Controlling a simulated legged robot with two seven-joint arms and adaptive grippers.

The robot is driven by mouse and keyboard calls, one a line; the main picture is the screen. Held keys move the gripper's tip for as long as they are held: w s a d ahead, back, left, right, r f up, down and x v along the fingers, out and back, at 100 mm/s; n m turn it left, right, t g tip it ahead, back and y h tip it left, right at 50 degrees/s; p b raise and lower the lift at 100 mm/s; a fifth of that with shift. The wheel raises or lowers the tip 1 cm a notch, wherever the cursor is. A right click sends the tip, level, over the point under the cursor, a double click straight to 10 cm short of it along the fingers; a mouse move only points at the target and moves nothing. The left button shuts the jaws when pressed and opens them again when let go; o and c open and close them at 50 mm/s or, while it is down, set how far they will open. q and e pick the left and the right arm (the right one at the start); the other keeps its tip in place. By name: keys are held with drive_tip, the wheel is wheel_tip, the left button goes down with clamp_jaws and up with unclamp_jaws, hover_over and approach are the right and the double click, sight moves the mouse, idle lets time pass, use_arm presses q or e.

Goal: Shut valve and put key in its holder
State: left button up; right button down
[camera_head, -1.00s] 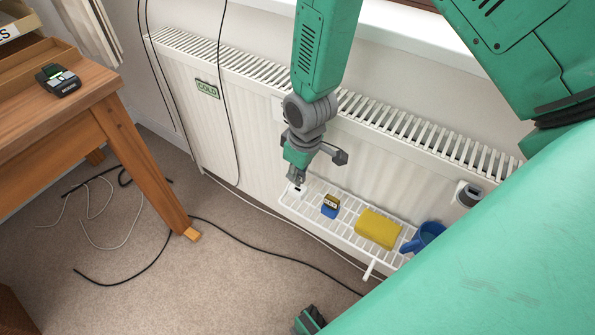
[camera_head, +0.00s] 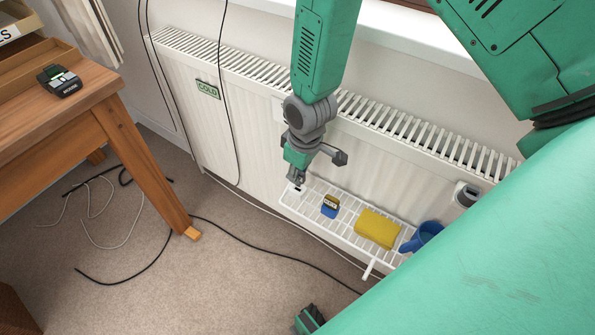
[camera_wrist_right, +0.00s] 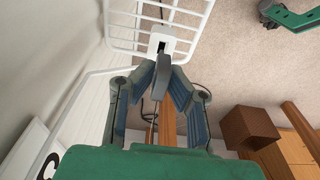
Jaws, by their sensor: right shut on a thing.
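My right gripper (camera_head: 297,178) reaches down in front of the radiator, at the left end of a white wire shelf. In the right wrist view its fingers (camera_wrist_right: 162,88) are shut on a slim grey key (camera_wrist_right: 161,72). The key's far end is at a white holder (camera_wrist_right: 180,42) with a dark slot, fixed to the shelf's edge. I cannot tell whether the key is inside the slot. The holder is mostly hidden by the gripper in the head view. The radiator valve (camera_head: 467,194), white with a dark face, is at the radiator's right end. My left gripper is not in view.
The radiator (camera_head: 240,140) bears a COLD sign (camera_head: 208,89). A wooden table (camera_head: 95,95) stands left. Cables (camera_head: 262,257) cross the carpet.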

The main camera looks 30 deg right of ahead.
sight(303, 174)
drive_tip(key=shift+f+b, duration=0.6)
drive_tip(key=shift+f, duration=1)
drive_tip(key=c, duration=1.5)
unclamp_jaws()
drive_tip(key=shift+r, duration=0.1)
drive_tip(key=r, duration=0.4)
drive_tip(key=s+r, duration=0.1)
drive_tip(key=r, duration=0.6)
drive_tip(key=shift+s+d+r, duration=0.15)
drive_tip(key=shift+d+r, duration=0.15)
drive_tip(key=shift+r, duration=0.05)
